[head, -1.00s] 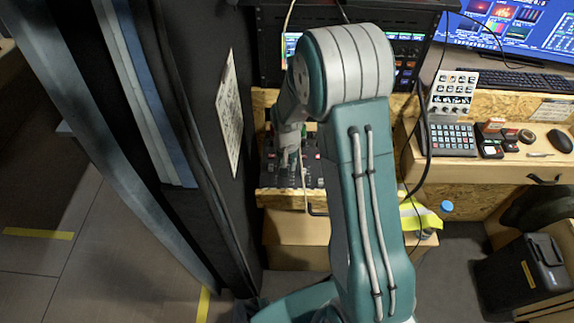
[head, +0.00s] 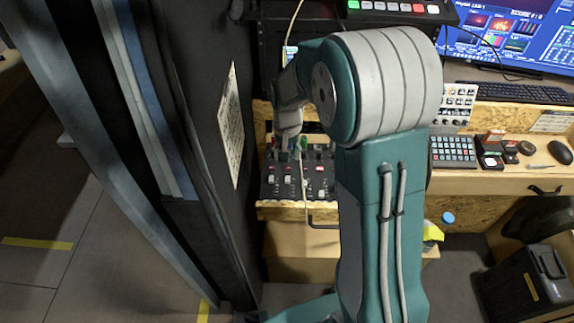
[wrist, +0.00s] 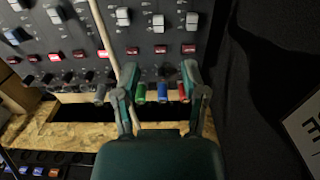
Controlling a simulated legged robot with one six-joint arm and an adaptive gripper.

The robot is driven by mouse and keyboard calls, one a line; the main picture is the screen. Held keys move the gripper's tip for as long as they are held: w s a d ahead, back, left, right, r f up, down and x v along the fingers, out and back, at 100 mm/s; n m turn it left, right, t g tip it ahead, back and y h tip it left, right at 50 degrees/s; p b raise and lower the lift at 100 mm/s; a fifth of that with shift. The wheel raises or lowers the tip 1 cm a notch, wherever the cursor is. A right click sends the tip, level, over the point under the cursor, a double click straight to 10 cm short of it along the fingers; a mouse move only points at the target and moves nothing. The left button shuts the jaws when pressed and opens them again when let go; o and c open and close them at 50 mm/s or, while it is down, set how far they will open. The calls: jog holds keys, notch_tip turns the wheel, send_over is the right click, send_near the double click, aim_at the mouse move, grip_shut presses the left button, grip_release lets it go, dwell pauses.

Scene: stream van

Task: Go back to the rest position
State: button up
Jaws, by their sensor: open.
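My gripper (head: 287,150) is at the far side of a dark control panel (head: 318,185) in the head view, partly hidden by my own arm. In the wrist view my gripper (wrist: 157,88) has its two fingers spread apart. Small green (wrist: 141,93), blue (wrist: 163,92) and red (wrist: 183,92) cylinders show in the gap between the fingers. I cannot tell whether a finger touches them. The panel (wrist: 135,38) fills the upper part of the wrist view, with white sliders and red buttons.
A dark partition wall with a white sheet (head: 230,125) stands close on the left. A thin cable (head: 303,185) hangs across the panel. A desk with a keypad (head: 453,151), mouse (head: 560,151) and monitor (head: 515,40) is on the right. A black case (head: 525,285) stands on the floor.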

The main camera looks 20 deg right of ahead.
jog(key=shift+r, duration=0.8)
jog(key=s+r+n+t, duration=0.2)
jog(key=s+r, duration=0.7)
jog(key=r, duration=0.3)
jog(key=s+r+t, duration=0.1)
jog(key=s+r, duration=0.1)
jog(key=s, duration=0.5)
jog(key=s+r+n+t, duration=0.1)
jog(key=s+r+t, duration=0.1)
jog(key=s, duration=0.5)
jog(key=shift+s+a+r+n+t, duration=0.3)
jog(key=shift+s+a+r, duration=0.1)
dwell(0.4)
